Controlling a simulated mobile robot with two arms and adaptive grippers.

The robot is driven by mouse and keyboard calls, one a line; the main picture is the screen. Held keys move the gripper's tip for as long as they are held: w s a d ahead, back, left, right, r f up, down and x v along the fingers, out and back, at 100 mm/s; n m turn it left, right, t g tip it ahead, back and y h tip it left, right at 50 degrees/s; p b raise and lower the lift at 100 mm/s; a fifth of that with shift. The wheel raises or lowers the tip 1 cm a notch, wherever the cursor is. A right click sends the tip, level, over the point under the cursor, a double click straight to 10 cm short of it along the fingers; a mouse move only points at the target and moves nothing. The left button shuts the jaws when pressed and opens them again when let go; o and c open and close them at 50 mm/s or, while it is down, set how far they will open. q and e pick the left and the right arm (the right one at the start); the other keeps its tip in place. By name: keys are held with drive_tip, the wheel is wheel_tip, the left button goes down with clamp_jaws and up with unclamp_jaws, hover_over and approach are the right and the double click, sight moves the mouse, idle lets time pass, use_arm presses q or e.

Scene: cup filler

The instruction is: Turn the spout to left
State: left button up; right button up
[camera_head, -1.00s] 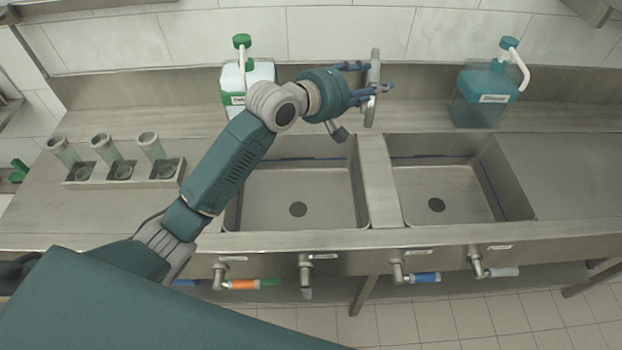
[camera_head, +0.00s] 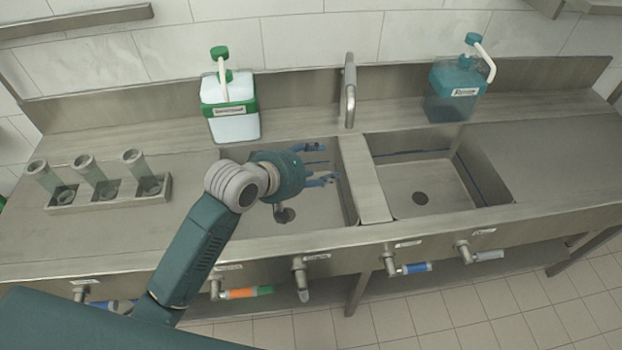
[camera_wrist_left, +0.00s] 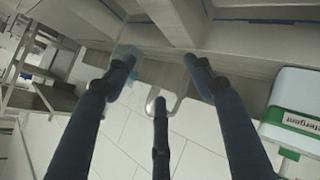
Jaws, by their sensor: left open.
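The metal spout (camera_head: 350,98) stands behind the two sinks, at the back of the divider between them. Its outlet points forward, over the divider, rather than over either basin. My left gripper (camera_head: 328,164) is open and empty over the left sink, in front and to the left of the spout, apart from it. In the left wrist view, the open left fingers (camera_wrist_left: 160,68) frame the curved metal spout (camera_wrist_left: 174,100), which shows beyond the middle finger and is partly hidden by it. My right gripper is not in view.
A green-capped white detergent bottle (camera_head: 231,122) stands left of the spout. A teal bottle (camera_head: 456,90) stands to its right. The right sink (camera_head: 440,178) is empty. Several grey cups sit in a metal holder (camera_head: 160,187) at the left. Valves line the counter's front.

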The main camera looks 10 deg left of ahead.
use_arm(q)
drive_tip(key=shift+s+a+f+m, duration=0.2)
drive_tip(key=shift+s+f, duration=0.3)
drive_tip(key=shift+s, duration=0.1)
drive_tip(key=shift+s+a+f+m, duration=0.2)
drive_tip(key=shift+s+f, duration=0.3)
drive_tip(key=shift+s, duration=0.1)
